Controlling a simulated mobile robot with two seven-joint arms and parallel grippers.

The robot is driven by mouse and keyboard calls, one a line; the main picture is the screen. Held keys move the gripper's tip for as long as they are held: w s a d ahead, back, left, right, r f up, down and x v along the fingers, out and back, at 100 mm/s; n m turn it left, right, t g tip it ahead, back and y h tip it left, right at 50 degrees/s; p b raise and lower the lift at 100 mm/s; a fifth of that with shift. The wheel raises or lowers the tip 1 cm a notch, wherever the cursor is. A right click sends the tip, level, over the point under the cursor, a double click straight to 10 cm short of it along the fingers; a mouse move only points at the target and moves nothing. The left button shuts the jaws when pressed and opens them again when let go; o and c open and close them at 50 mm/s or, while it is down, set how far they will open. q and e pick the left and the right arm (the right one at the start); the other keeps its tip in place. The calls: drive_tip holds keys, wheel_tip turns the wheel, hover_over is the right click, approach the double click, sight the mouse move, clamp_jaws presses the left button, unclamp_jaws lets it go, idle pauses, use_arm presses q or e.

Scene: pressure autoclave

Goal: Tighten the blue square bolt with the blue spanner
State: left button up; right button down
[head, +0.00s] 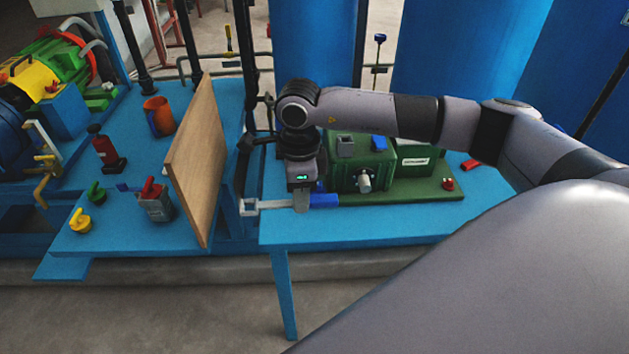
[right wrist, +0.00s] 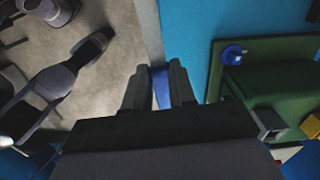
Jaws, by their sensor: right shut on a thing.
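The blue spanner (head: 324,201) has a blue handle and a grey shaft with a square-ended head at the left, just past the edge of the blue table. My right gripper (head: 302,206) is shut on it. In the right wrist view, the blue handle (right wrist: 161,88) shows between the two fingers (right wrist: 160,84). The blue bolt (right wrist: 232,54) stands on a corner of the green baseplate, apart from the fingers. In the head view the bolt (head: 319,186) is partly hidden behind my right gripper. My left gripper is in neither view.
The green machine (head: 362,165) stands on the baseplate behind the spanner, with a red bolt (head: 448,184) at the right. A wooden board (head: 200,160) stands upright on the left table. The table front (head: 350,228) is clear.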

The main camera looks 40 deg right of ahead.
drive_tip(key=d+m, duration=0.1)
drive_tip(key=m, duration=0.6)
drive_tip(key=w+d+f+m+p, duration=0.1)
drive_tip(key=d+m, duration=0.1)
drive_tip(key=m, duration=0.4)
drive_tip(key=w+d+f+m+p, duration=0.1)
drive_tip(key=m, duration=0.6)
drive_tip(key=shift+d+f+m, duration=0.1)
drive_tip(key=shift+d+m, duration=0.2)
drive_tip(key=shift+d, duration=0.05)
drive_tip(key=shift+p, duration=0.3)
wheel_tip(320, 180, down, 5)
drive_tip(key=b, duration=0.3)
drive_tip(key=shift+a+b, duration=0.1)
drive_tip(key=shift+b, duration=0.2)
drive_tip(key=shift+f, duration=0.45)
